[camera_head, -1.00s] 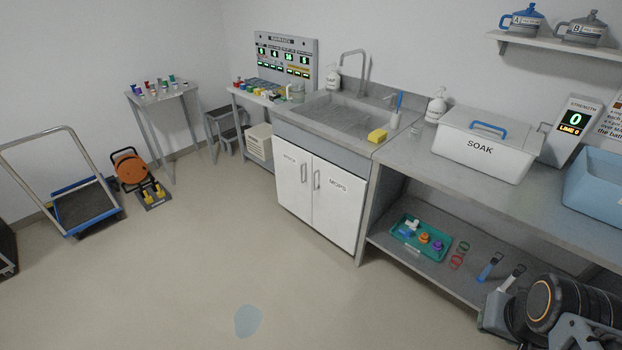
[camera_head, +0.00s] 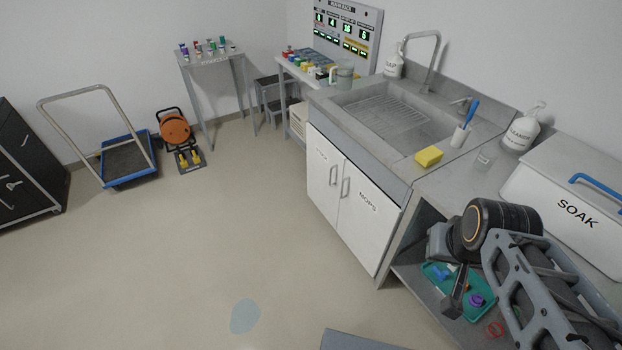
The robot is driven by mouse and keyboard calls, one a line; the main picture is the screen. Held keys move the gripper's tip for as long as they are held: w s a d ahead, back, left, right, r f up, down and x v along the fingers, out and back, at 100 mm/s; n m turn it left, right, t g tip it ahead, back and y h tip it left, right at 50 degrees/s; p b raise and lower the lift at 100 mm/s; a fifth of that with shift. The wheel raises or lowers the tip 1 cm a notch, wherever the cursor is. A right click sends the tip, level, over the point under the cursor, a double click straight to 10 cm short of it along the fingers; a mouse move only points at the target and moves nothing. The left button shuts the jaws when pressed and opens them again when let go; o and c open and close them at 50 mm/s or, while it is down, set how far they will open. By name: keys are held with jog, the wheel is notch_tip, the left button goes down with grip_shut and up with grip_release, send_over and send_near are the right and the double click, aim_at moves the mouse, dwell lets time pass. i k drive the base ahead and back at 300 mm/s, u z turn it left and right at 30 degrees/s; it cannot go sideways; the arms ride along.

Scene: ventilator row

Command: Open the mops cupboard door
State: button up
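The mops cupboard door (camera_head: 364,222) is the right-hand white door under the sink, labelled MOPS. It is shut, flush with the other white door (camera_head: 324,178) on its left. Its handle (camera_head: 346,189) is an upright metal bar near its left edge, beside the other door's handle (camera_head: 334,175). My gripper (camera_head: 452,303) is at the lower right, in front of the open shelf and to the right of the MOPS door, apart from it. It is seen from the side, and its finger gap does not show.
A teal tray (camera_head: 484,310) of small parts lies on the shelf behind my gripper. A yellow sponge (camera_head: 428,156) sits by the sink (camera_head: 392,112). A pale blue patch (camera_head: 245,316) marks the floor. The floor before the cupboard is clear; a trolley (camera_head: 130,160) stands far left.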

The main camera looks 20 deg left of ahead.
aim_at(368, 219)
jog(key=u, duration=1)
jog(key=i, duration=1)
jog(key=u, duration=1.15)
